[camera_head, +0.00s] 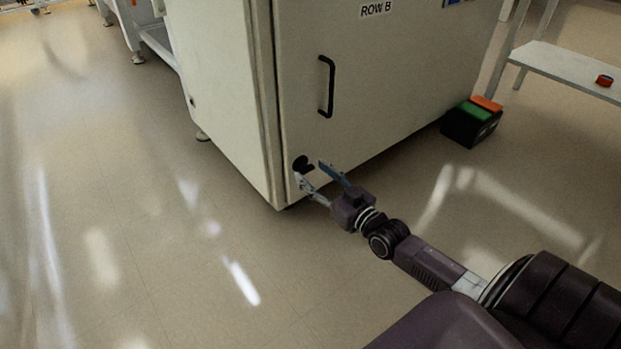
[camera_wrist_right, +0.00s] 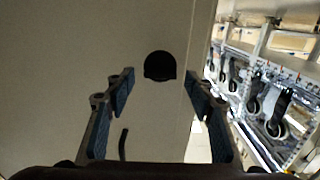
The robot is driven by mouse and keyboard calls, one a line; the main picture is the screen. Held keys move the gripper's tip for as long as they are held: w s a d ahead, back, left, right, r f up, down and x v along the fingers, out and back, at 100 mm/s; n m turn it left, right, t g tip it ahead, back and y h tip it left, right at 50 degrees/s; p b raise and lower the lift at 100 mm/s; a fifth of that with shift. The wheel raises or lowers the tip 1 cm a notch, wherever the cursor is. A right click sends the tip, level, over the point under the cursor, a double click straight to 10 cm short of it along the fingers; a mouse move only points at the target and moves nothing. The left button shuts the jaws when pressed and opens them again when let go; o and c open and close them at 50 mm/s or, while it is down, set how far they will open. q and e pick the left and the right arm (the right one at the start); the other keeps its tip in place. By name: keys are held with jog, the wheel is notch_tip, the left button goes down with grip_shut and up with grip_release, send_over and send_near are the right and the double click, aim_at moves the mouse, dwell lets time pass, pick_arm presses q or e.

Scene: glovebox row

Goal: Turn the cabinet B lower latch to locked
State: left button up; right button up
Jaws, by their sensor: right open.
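The cabinet marked ROW B (camera_head: 300,100) stands with its door facing me. Its lower latch (camera_head: 303,163) is a small black round knob low on the door, near the left edge. My right gripper (camera_head: 309,171) is open and empty, with its fingertips close to the latch. In the right wrist view the latch (camera_wrist_right: 160,66) shows as a dark disc with a flat lower edge, centred between the spread fingers of my right gripper (camera_wrist_right: 160,80) and just beyond their tips. I cannot tell if they touch it. My left gripper is not in view.
A black vertical door handle (camera_head: 326,87) is above the latch. A dark box with green and orange on top (camera_head: 472,122) stands on the floor right of the cabinet. A white shelf (camera_head: 570,68) holds a small red item (camera_head: 604,80). The floor at left is clear.

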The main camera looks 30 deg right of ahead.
jog(key=shift+w+a, duration=0.1)
jog(key=shift+w, duration=0.65)
jog(key=shift+c, duration=0.6)
jog(key=c, duration=1)
jog(key=shift+c, duration=0.2)
